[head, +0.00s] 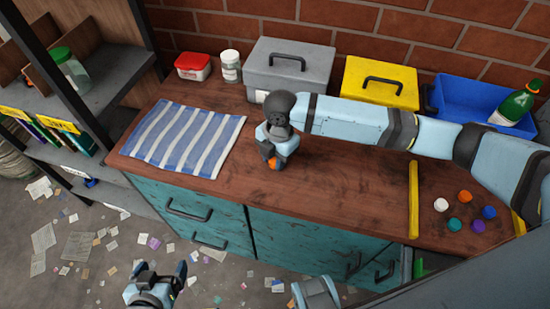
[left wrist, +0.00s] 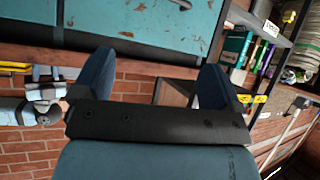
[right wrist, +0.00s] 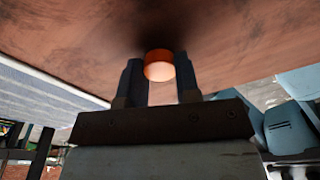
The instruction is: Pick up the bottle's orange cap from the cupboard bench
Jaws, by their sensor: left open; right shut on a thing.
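An orange cap (right wrist: 159,66) sits between the fingers of my right gripper (right wrist: 160,82), which is shut on it. In the head view my right gripper (head: 272,165) points down over the middle of the wooden bench (head: 320,190), and a bit of orange shows at its tips. The cap is at or just above the bench top; I cannot tell if it touches. My left gripper (head: 160,272) is open and empty, low in front of the bench's teal drawers. It also shows open in the left wrist view (left wrist: 158,75).
A striped cloth (head: 185,138) lies left on the bench. A grey toolbox (head: 290,70), yellow box (head: 380,84) and blue bin (head: 480,103) with a green bottle (head: 514,105) stand behind. Several loose caps, one orange (head: 464,196), lie right of a yellow strip (head: 413,200).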

